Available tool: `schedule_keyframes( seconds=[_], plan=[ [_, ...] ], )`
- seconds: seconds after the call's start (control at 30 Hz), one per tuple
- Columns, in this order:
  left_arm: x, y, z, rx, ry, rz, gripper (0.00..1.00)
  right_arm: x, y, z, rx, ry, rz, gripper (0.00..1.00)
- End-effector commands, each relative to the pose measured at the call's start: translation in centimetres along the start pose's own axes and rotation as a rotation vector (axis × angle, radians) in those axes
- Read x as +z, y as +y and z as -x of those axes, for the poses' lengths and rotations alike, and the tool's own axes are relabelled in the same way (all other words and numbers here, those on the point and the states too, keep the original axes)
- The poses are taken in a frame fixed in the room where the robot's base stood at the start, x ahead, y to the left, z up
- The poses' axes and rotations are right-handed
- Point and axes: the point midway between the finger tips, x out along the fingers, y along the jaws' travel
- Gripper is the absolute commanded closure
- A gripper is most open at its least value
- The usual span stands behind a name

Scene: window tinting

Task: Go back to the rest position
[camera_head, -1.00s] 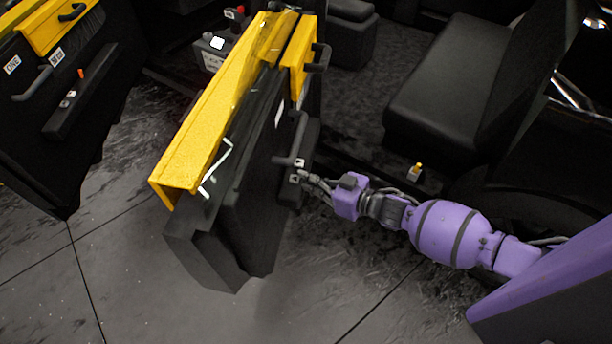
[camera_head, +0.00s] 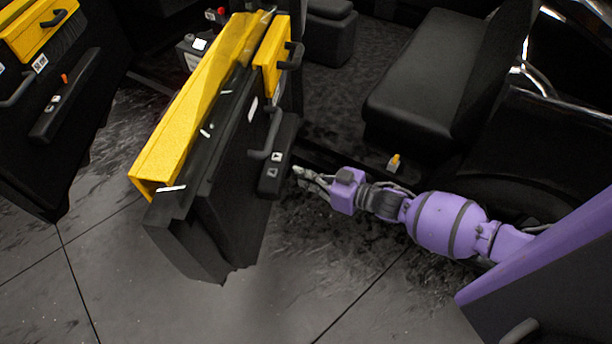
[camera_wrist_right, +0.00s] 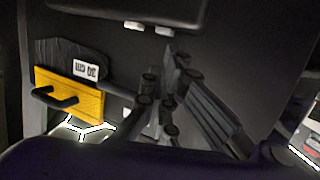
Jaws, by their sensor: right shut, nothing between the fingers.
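My right gripper (camera_head: 300,172) reaches in from the right on the purple arm. Its fingers are shut with nothing between them. The fingertips are close to the armrest switch panel (camera_head: 275,168) of the yellow-topped black door (camera_head: 225,205), with a small gap between them. In the right wrist view the shut fingers (camera_wrist_right: 165,75) point up at the dark door surface. My left gripper is out of view.
Another black door with a yellow top (camera_head: 40,30) stands at the left. A black seat (camera_head: 425,85) is behind my right arm. A small box with a yellow knob (camera_head: 395,163) sits near the seat. The grey tiled floor (camera_head: 300,290) in front is clear.

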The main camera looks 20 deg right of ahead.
Motion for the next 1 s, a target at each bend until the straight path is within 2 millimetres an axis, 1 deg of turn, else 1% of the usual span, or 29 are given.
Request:
schedule_keyframes(
  seconds=[0.37, 0.5, 0.57, 0.63, 0.77, 0.87, 0.97, 1.0],
  plan=[
    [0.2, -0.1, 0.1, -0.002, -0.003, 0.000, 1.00, 0.0, 0.0, 0.0, 0.000, 0.000, 0.009, 1.00],
    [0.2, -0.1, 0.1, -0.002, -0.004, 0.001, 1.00, 0.6, 0.7, -0.2, 0.034, -0.045, 0.100, 1.00],
    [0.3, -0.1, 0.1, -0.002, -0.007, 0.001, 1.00, -0.1, 0.7, -0.8, 0.062, -0.057, 0.155, 1.00],
    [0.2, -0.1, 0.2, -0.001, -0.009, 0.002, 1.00, 0.3, -0.9, -0.8, 0.104, -0.087, 0.180, 1.00],
    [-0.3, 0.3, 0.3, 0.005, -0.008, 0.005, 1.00, 2.2, -4.0, 1.1, 0.177, -0.157, 0.167, 1.00],
    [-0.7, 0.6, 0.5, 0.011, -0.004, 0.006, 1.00, 3.9, -6.5, 3.3, 0.230, -0.219, 0.126, 1.00],
    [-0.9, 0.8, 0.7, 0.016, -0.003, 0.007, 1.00, 5.9, -9.1, 6.4, 0.291, -0.294, 0.061, 1.00],
    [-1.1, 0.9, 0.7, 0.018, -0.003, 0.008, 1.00, 6.8, -10.2, 8.0, 0.319, -0.327, 0.026, 1.00]
  ],
)
